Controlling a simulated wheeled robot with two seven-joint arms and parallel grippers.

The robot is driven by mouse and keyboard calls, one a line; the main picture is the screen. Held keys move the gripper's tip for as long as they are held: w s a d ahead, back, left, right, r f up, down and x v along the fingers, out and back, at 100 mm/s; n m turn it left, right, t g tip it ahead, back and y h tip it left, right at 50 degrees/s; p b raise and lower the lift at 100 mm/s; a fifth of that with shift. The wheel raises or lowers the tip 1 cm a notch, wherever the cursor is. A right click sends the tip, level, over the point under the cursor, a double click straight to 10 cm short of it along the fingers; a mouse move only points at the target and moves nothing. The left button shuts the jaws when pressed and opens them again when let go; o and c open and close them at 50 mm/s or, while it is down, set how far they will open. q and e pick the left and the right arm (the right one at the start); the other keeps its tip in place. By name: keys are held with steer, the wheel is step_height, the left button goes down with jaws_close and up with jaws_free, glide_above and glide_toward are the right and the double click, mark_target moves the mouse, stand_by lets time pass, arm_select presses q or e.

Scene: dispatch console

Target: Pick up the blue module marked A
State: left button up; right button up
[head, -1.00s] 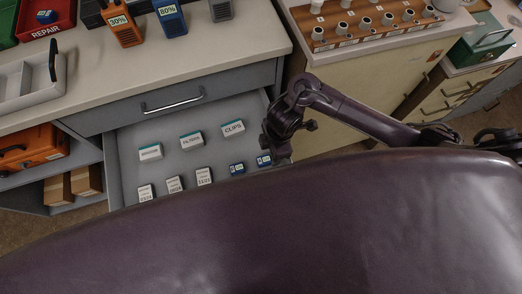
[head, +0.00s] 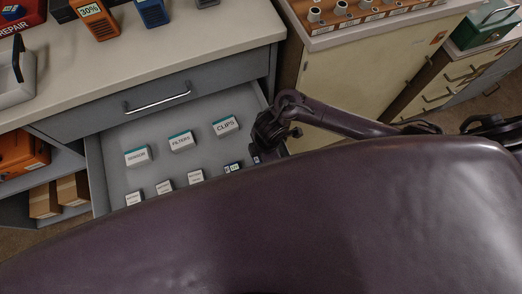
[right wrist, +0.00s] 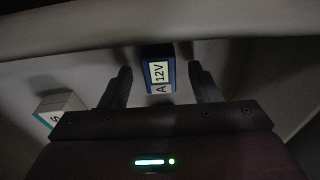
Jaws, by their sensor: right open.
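The blue module marked A (right wrist: 158,75), with a pale label reading "A 12V", lies in the right wrist view between the two spread fingers of my right gripper (right wrist: 160,71). A gap shows on both sides of it. In the head view my right gripper (head: 268,152) points down at the right side of the open drawer. A blue module (head: 232,167) shows just left of it. Another blue patch under the gripper is mostly hidden, and its mark is too small to read. My left gripper is not in view.
The open drawer (head: 115,177) holds white boxes labelled FILTERS (head: 181,141) and CLIPS (head: 225,125), one more such box, and several small white boxes in front. My purple body hides the drawer's near part. Radios stand on the counter (head: 190,48) above.

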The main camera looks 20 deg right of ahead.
steer(key=shift+f, duration=0.15)
steer(key=c, duration=1.1)
